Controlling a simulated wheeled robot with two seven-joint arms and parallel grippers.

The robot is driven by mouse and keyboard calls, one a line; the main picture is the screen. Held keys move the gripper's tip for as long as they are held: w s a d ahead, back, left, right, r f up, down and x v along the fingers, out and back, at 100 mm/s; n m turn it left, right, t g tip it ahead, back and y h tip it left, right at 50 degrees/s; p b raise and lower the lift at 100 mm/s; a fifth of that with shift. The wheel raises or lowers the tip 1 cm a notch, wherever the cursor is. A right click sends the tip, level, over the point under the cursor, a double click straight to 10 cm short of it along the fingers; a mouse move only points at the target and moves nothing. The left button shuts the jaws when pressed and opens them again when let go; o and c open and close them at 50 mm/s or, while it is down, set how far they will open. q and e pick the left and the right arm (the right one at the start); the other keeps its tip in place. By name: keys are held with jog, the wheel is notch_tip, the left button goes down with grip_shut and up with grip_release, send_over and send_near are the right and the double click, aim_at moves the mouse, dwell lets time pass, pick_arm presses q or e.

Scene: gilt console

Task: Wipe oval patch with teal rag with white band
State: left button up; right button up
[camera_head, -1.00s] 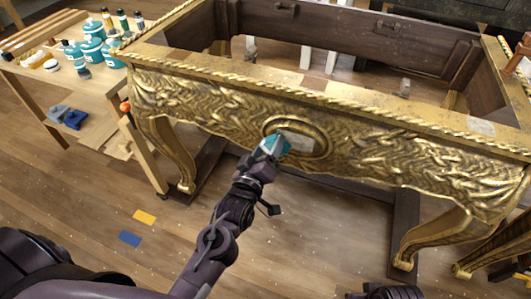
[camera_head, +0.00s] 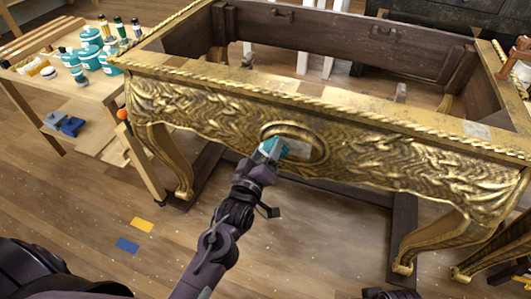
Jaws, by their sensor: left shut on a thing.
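The oval patch (camera_head: 303,149) is a pale, greyish area inside a raised gold oval frame on the front of the gilt console (camera_head: 210,107). My left gripper (camera_head: 266,152) is shut on the teal rag with white band (camera_head: 275,147). The rag is at the left part of the oval and covers some of it; it appears to touch the surface, though the exact contact is hard to see. Only a small teal and whitish part of the rag shows. A dark part at the bottom edge may belong to my right arm; its gripper cannot be made out.
A wooden workbench (camera_head: 100,92) with teal jars (camera_head: 92,56) and bottles stands at the left, with blue items (camera_head: 64,123) on its lower shelf. Yellow (camera_head: 141,224) and blue (camera_head: 127,244) pieces lie on the floor. The console's curved front legs (camera_head: 425,233) flank open floor.

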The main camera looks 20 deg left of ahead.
pick_arm(q)
jog(key=shift+w, duration=0.4)
jog(key=shift+d, duration=0.1)
